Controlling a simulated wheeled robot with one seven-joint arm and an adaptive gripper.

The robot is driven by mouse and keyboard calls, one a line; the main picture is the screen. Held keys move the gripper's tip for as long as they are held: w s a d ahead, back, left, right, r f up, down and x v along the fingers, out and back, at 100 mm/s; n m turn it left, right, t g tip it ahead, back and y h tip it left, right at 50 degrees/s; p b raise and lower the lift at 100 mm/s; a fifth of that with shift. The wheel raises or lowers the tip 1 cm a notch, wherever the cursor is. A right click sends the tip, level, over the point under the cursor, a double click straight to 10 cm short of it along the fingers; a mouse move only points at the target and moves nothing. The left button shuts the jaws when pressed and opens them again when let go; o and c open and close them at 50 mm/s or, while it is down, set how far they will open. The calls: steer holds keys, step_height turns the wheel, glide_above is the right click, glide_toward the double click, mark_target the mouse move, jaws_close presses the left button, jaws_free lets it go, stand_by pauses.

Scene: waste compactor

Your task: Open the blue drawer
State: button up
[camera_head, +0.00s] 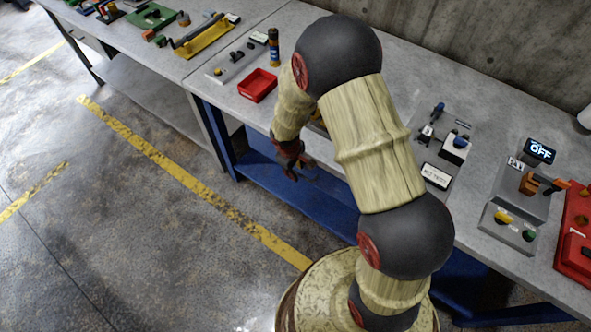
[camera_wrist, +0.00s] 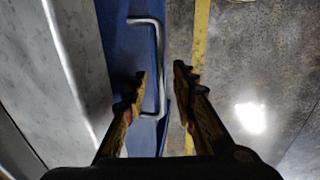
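The blue drawer (camera_wrist: 133,48) shows in the wrist view as a blue strip beside the grey worktop. A bent metal bar handle (camera_wrist: 161,50) stands out from it. My gripper (camera_wrist: 160,72) is open, with one finger on each side of the handle's long bar, near its lower end in the picture. I cannot tell whether either finger touches the bar. In the head view my gripper (camera_head: 303,172) hangs at the front edge of the table. A blue panel (camera_head: 262,144) shows behind it under the worktop; the handle is hidden there.
The grey worktop (camera_head: 225,95) carries a red tray (camera_head: 258,85) and several small devices. A blue lower shelf (camera_head: 300,190) runs beneath it. The concrete floor (camera_head: 150,250) in front is clear, with a yellow line (camera_head: 190,180). My arm hides part of the table.

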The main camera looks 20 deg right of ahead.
steer(key=shift+c, duration=0.8)
jaws_close()
